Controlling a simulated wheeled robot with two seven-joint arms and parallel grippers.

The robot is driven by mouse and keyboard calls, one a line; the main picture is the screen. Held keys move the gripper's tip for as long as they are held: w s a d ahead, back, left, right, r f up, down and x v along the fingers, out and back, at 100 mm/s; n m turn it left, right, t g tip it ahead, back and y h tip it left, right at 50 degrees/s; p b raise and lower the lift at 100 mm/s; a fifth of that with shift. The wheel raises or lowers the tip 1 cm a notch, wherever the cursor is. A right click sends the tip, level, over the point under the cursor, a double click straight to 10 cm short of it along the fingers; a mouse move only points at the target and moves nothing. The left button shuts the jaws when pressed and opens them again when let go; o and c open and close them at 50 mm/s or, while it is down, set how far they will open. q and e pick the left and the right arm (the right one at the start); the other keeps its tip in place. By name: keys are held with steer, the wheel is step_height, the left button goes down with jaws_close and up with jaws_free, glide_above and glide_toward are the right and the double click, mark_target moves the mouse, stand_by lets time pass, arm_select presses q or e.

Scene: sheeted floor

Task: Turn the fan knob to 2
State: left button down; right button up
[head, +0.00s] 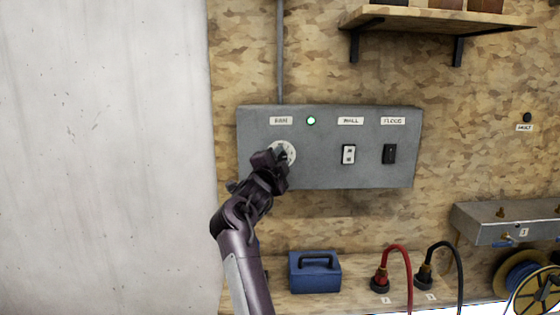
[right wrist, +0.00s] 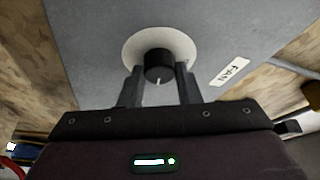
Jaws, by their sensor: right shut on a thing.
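The grey control box (head: 325,170) is on the wooden wall, with the FAN label (head: 281,121) at its upper left. Below the label is the white round fan dial (head: 290,150), partly covered by my right gripper (head: 276,157). In the right wrist view the black fan knob (right wrist: 158,63) sits in the middle of the dial, with a white pointer line towards the gripper. My right gripper (right wrist: 158,80) is shut on the knob, one finger on each side. The dial's numbers cannot be read. My left gripper is not in view.
A green lamp (head: 311,121), a white WALL switch (head: 348,154) and a black FLOOD switch (head: 389,154) are on the box. A shelf (head: 430,18) hangs above right. A blue case (head: 314,272) and red and black cables stand below. A pale wall (head: 105,150) fills the left.

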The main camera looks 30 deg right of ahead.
steer(key=o, duration=1)
step_height(320, 180, up, 20)
steer(key=shift+b, duration=0.5)
